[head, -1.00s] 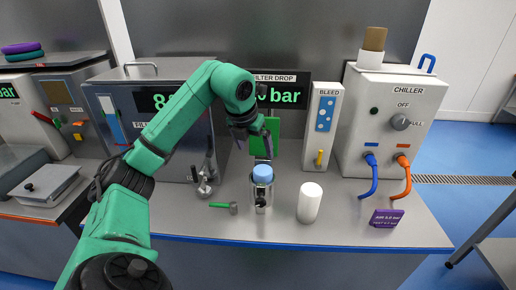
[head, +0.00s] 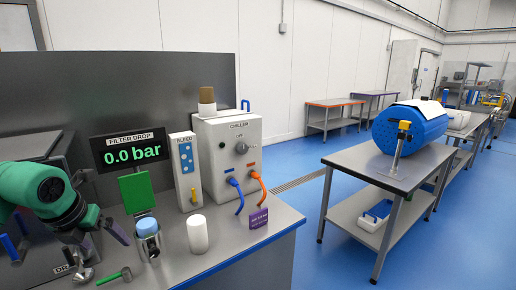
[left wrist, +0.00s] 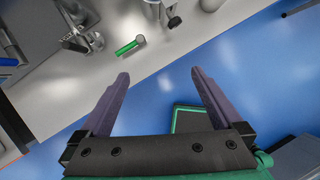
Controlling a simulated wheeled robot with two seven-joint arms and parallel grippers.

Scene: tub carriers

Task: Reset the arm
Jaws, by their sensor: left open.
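My left gripper (head: 101,236) is at the left of the head view, with my green arm coming in from the left edge. It is left of the blue-topped metal canister (head: 148,241) and apart from it. In the left wrist view the two dark fingers of the left gripper (left wrist: 160,76) are spread wide with nothing between them. Beyond them lies a green-handled tool (left wrist: 126,48) on the bench. The same tool (head: 115,276) lies in front of the canister in the head view. My right gripper is not in view.
A white cylinder (head: 197,234) stands right of the canister. The chiller box (head: 228,150), bleed panel (head: 185,175) and a "0.0 bar" display (head: 130,151) stand behind. A purple sign (head: 259,218) is near the bench's right end. Blue floor (head: 310,215) is open beyond, before a table (head: 352,163).

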